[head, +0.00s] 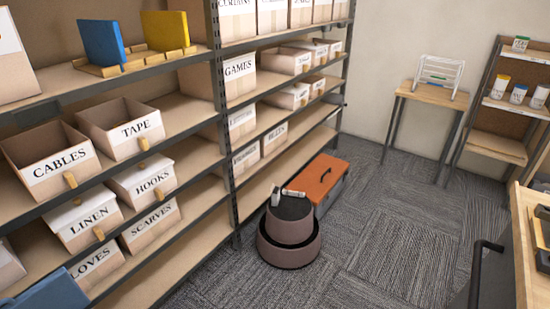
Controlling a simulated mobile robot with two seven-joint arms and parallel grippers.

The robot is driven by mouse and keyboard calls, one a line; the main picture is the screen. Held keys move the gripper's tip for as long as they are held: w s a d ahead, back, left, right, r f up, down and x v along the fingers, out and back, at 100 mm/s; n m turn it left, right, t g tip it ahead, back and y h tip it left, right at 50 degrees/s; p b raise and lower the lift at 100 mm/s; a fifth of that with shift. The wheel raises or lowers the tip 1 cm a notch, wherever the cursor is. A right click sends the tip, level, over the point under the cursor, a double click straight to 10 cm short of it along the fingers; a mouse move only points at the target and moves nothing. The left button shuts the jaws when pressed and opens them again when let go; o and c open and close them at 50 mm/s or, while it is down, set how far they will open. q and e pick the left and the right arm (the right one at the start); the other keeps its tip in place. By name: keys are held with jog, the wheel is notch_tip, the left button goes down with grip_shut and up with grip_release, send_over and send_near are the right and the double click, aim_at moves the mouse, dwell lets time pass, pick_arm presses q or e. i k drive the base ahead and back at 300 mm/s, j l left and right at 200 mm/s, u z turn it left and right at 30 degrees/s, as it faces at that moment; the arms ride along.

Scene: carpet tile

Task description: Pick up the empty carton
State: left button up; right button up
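No gripper of mine shows in the head view. Two open-topped cartons stand on the left shelf unit: one labelled CABLES (58,170) and one labelled TAPE (138,132) to its right. The parts of their insides that I see look bare, but their floors are partly hidden. Lidded cartons labelled LINEN (88,226) and HOOKS (146,188) stand on the shelf below. I cannot tell which carton is the one named in the task.
A round mauve step stool (290,248) with a small grey-white object (291,193) on top stands on the carpet. An orange-lidded box (321,179) is behind it. A small table (436,93) stands by the wall. Open carpet (395,240) lies right of the stool.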

aim_at(275, 190)
jog(key=i+l+u, duration=0.1)
jog(key=i, duration=1.3)
